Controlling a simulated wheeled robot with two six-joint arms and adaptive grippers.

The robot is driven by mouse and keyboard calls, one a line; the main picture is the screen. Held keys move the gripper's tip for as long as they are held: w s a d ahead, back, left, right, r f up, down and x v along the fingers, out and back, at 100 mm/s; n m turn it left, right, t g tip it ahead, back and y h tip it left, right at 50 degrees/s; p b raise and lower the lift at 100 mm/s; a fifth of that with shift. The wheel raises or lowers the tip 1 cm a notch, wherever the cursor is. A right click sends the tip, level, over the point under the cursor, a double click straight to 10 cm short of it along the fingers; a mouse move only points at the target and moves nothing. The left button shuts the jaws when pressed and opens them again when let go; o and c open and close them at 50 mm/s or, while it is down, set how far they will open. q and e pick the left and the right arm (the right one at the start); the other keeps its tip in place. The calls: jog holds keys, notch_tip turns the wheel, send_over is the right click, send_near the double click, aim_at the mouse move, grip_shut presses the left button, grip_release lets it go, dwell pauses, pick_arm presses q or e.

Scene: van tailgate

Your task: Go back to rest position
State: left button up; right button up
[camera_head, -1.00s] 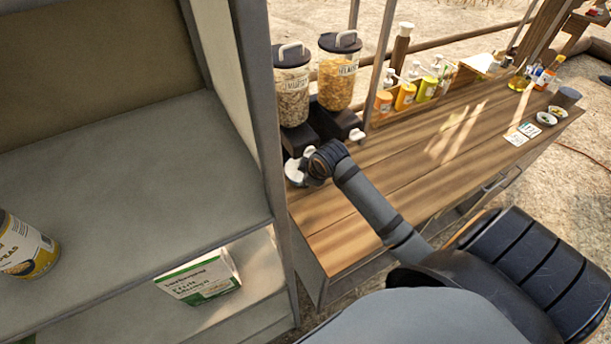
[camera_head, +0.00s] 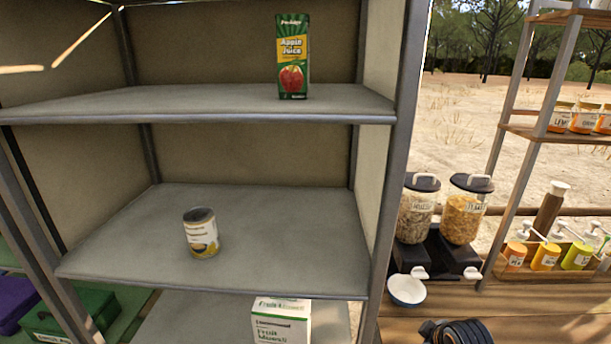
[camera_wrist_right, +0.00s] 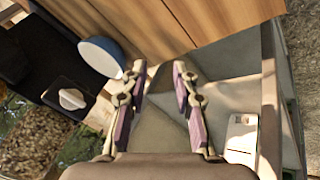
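My right gripper (camera_wrist_right: 160,70) shows in the right wrist view with its fingers apart and nothing between them. In that view it is below and right of a blue and white bowl (camera_wrist_right: 98,57), apart from it. In the head view the bowl (camera_head: 408,291) sits on the wooden counter under the left cereal dispenser (camera_head: 416,210). Part of my right arm (camera_head: 455,332) shows at the bottom edge of the head view; its gripper cannot be made out there. My left gripper is in neither view.
A grey shelf unit (camera_head: 200,118) fills the left and middle. It holds an apple juice carton (camera_head: 292,57), a can (camera_head: 201,233) and a muesli box (camera_head: 281,322). A second cereal dispenser (camera_head: 464,210) and a bottle caddy (camera_head: 548,262) stand on the counter (camera_head: 540,330) at right.

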jog(key=s+a+f+m+g, duration=0.1)
jog(key=s+a+m, duration=0.25)
jog(key=s, duration=0.65)
jog(key=s+a+m+g, duration=0.15)
jog(key=s+m, duration=0.35)
jog(key=s, duration=0.5)
notch_tip(320, 180, down, 27)
jog(key=s+d+g+b, duration=0.1)
jog(key=d+b, duration=0.1)
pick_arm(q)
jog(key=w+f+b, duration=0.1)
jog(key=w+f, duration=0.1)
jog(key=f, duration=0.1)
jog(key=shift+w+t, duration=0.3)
pick_arm(e)
jog(key=s+d+f+g, duration=0.1)
jog(key=s+f, duration=1.8)
jog(key=shift+s+d+f, duration=0.15)
jog(key=shift+f, duration=0.1)
